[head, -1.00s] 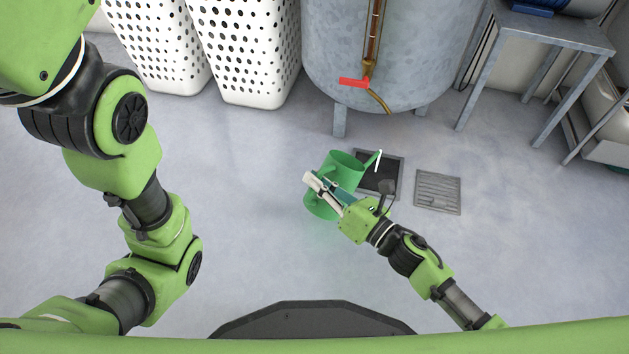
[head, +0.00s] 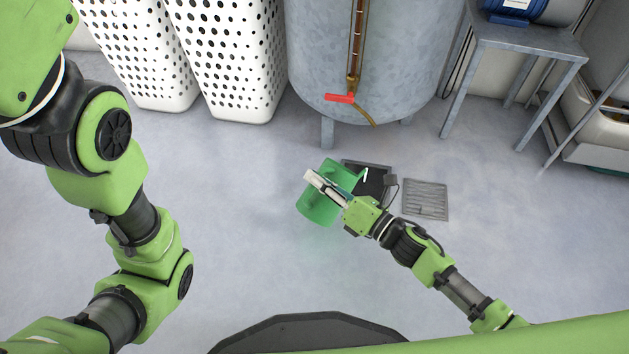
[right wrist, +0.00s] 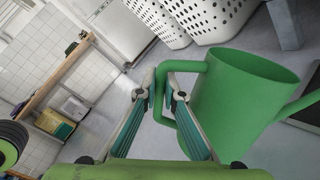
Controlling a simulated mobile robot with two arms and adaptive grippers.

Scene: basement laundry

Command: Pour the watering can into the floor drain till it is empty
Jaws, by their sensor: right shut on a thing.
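The green watering can (head: 316,207) is held just above or at the floor, left of a dark square opening (head: 378,181) that looks like the floor drain. The can is tilted, its spout side toward the opening, and its mouth is hidden in the head view. A thin pale streak shows near the spout end; I cannot tell if it is water. My right gripper (head: 316,180) is shut on the can's handle. In the right wrist view the fingers (right wrist: 165,85) sit on either side of that handle, and the can (right wrist: 235,95) shows its open rim. My left gripper is out of view.
A slotted grate (head: 425,199) lies on the floor right of the opening. A metal tank (head: 375,60) with a red-handled tap (head: 340,98) stands behind. White perforated baskets (head: 225,70) stand back left, a metal table (head: 520,40) back right. Floor in front is clear.

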